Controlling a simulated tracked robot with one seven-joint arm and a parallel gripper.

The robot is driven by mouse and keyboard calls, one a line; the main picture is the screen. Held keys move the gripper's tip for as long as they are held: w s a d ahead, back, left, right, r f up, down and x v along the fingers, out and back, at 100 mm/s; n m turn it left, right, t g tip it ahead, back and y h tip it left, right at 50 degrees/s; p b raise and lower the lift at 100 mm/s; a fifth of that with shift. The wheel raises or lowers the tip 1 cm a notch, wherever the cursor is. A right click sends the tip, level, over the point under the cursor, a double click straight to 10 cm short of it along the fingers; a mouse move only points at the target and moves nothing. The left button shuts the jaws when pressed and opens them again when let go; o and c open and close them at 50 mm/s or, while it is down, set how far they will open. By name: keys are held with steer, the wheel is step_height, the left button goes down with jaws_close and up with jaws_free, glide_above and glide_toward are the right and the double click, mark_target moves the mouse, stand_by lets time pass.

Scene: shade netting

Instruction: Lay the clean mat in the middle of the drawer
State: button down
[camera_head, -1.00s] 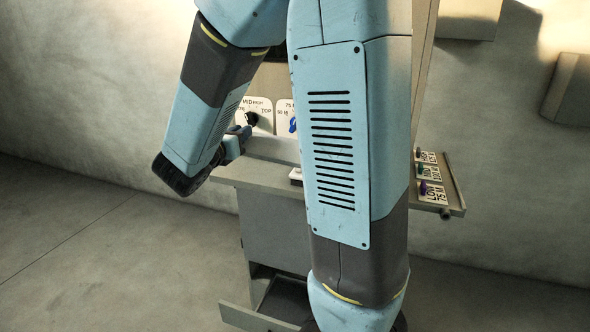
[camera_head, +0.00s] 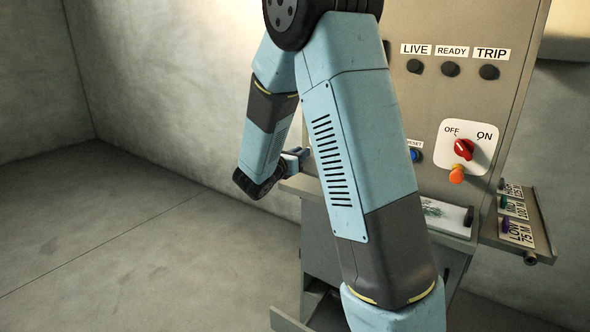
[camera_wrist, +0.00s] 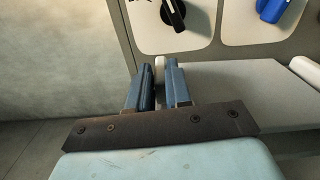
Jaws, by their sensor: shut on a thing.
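My gripper (camera_wrist: 158,88) is shut on a narrow pale thing (camera_wrist: 159,70) between its two blue fingers. Most of that thing is hidden, and I cannot tell whether it is the clean mat. In the head view my gripper (camera_head: 299,157) shows small beside the shelf's left end. A flat grey surface (camera_wrist: 235,88) lies just right of the fingers in the wrist view. A drawer (camera_head: 290,320) low in the cabinet seems pulled out; its inside is mostly cut off. A pale sheet with greenish marks (camera_head: 440,212) lies on the shelf's right part, partly behind my arm.
The grey cabinet panel (camera_head: 440,100) carries a red switch (camera_head: 464,150) and an orange knob (camera_head: 456,174). A dark object (camera_head: 469,217) stands at the sheet's right end. A side ledge (camera_head: 541,246) holds labelled tags. The floor (camera_head: 130,240) on the left is clear.

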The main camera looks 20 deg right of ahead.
steer(key=shift+w+d+f, duration=0.2)
steer(key=shift+w+f, duration=0.8)
steer(key=shift+f, duration=0.25)
step_height(320, 180, down, 3)
steer(key=shift+w+f, duration=0.1)
steer(key=c, duration=1.1)
jaws_free()
steer(key=shift+o, duration=0.2)
